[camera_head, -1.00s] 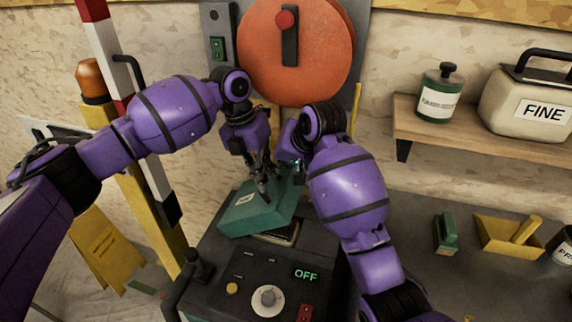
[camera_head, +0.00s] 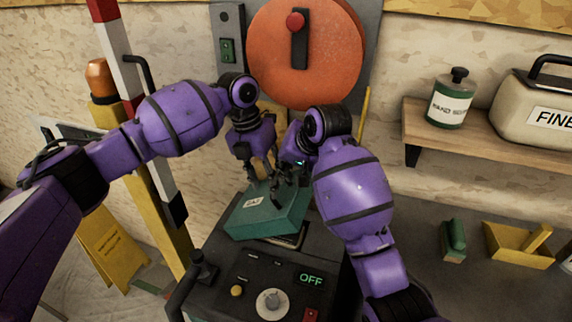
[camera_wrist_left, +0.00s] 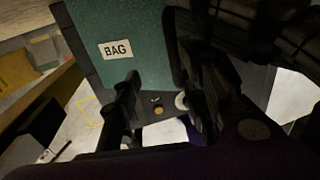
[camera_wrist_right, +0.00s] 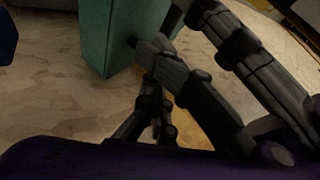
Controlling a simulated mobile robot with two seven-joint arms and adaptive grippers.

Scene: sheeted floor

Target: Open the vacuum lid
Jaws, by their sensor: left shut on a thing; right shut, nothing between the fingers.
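The vacuum lid (camera_head: 285,215) is a green box-like cover with a BAG label. It sits raised at the back of the dark vacuum body (camera_head: 240,270), with a pale-rimmed opening (camera_head: 292,241) partly showing under its front right edge. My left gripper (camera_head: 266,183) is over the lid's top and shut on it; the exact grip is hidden. In the left wrist view the lid (camera_wrist_left: 135,65) stands by its fingers (camera_wrist_left: 160,108). My right gripper (camera_head: 285,178) is shut and empty, close to the lid's back edge. The lid (camera_wrist_right: 118,35) also shows in the right wrist view.
The vacuum's panel has a knob (camera_head: 272,304) and an OFF display (camera_head: 311,279). A large orange disc (camera_head: 305,60) is on the wall behind. A yellow post (camera_head: 160,215) stands left. A wooden shelf (camera_head: 425,125) is at right, above a grey surface holding a yellow dustpan-like tray (camera_head: 510,243).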

